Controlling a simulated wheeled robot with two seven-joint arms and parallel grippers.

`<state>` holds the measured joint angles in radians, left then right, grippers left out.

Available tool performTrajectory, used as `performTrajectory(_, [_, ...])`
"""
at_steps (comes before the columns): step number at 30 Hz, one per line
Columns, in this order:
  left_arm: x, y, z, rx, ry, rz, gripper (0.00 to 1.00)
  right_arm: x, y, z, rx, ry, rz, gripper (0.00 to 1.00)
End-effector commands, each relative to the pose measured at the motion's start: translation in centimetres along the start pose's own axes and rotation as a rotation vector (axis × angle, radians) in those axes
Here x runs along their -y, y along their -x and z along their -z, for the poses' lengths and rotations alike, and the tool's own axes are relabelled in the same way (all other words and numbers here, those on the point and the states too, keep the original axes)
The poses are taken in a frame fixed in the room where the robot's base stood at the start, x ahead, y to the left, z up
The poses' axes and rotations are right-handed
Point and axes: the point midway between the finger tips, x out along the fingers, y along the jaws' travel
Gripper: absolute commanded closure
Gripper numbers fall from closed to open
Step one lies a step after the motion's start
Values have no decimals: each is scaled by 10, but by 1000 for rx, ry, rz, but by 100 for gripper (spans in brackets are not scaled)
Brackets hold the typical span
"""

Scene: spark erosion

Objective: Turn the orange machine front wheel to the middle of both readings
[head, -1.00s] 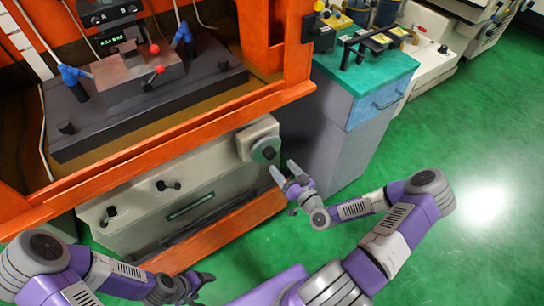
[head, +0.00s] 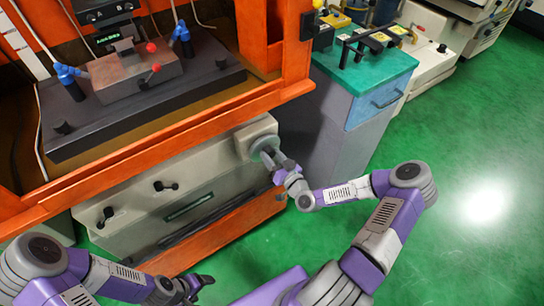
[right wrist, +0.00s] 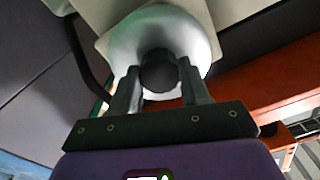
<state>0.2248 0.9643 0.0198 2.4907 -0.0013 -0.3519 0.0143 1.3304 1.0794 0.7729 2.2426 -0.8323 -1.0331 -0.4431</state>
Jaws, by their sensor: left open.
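The front wheel (head: 258,138) is a pale round handwheel on the beige front panel of the orange machine (head: 200,117). In the right wrist view the wheel (right wrist: 196,28) shows as a pale disc with a dark knob (right wrist: 158,72) facing me. My right gripper (head: 270,158) is at the wheel. In the wrist view its two fingers (right wrist: 158,80) stand open on either side of the knob, and I cannot tell whether they touch it. My left gripper (head: 190,285) is open and empty, low in front of the machine. A small display (head: 110,39) shows green marks too small to read.
A grey cabinet with a green top (head: 375,68) stands just right of the wheel, close to my right arm. Small black handles (head: 165,186) stick out of the front panel. The green floor (head: 460,130) at the right is clear.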

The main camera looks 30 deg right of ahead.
Motion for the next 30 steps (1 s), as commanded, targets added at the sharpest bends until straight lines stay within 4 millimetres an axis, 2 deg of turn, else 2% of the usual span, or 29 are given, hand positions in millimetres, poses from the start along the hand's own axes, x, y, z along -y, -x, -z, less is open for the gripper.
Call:
performTrajectory(1, [0,0,0,0,0,0,26,0,0,0,0,0,0,68])
performTrajectory(4, [0,0,0,0,0,0,26,0,0,0,0,0,0,83])
performTrajectory(5, [0,0,0,0,0,0,26,0,0,0,0,0,0,84])
performTrajectory(13, [0,-1,0,0,0,0,26,1,0,-1,2,122,2,84])
performTrajectory(20, [0,-1,0,0,0,0,26,0,0,-1,3,126,0,84])
performTrajectory(21, [0,-1,0,0,0,0,26,0,0,-1,3,126,0,51])
performTrajectory(26, [0,-1,0,0,0,0,26,0,0,-1,2,125,0,28])
performTrajectory(30, [0,-1,0,0,0,0,26,0,0,-1,1,125,0,28])
